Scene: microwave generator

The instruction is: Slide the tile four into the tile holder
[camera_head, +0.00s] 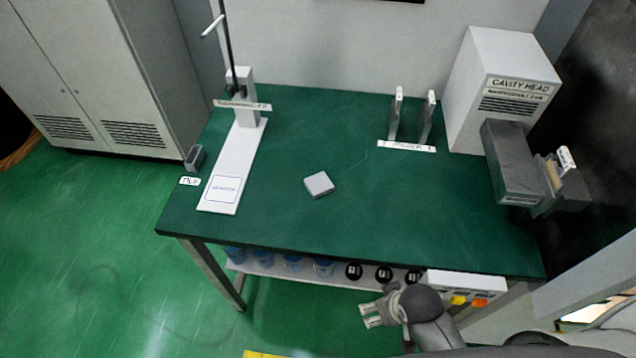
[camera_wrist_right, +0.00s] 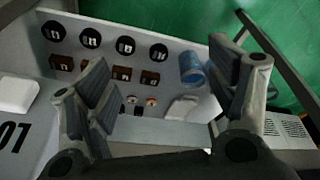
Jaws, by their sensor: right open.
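A pale grey square tile (camera_head: 319,184) lies flat near the middle of the green table; I cannot read a number on it. A two-post holder (camera_head: 406,146) with a label stands at the back right of the table. A small dark box (camera_head: 194,158) sits at the left edge, near a white label that seems to read "TILE" (camera_head: 190,181). I cannot tell which is the tile holder. My right gripper (camera_head: 370,314) is in front of the table edge, away from the tile. In the wrist view its fingers (camera_wrist_right: 165,95) are apart with nothing held. My left gripper is out of view.
A white stand (camera_head: 235,165) is at the table's left. The cavity head box (camera_head: 500,85) and a dark grey unit (camera_head: 515,165) are at the right. The lower shelf (camera_wrist_right: 200,60) holds black discs, brown blocks and a blue cup (camera_wrist_right: 192,70). The table's middle is mostly clear.

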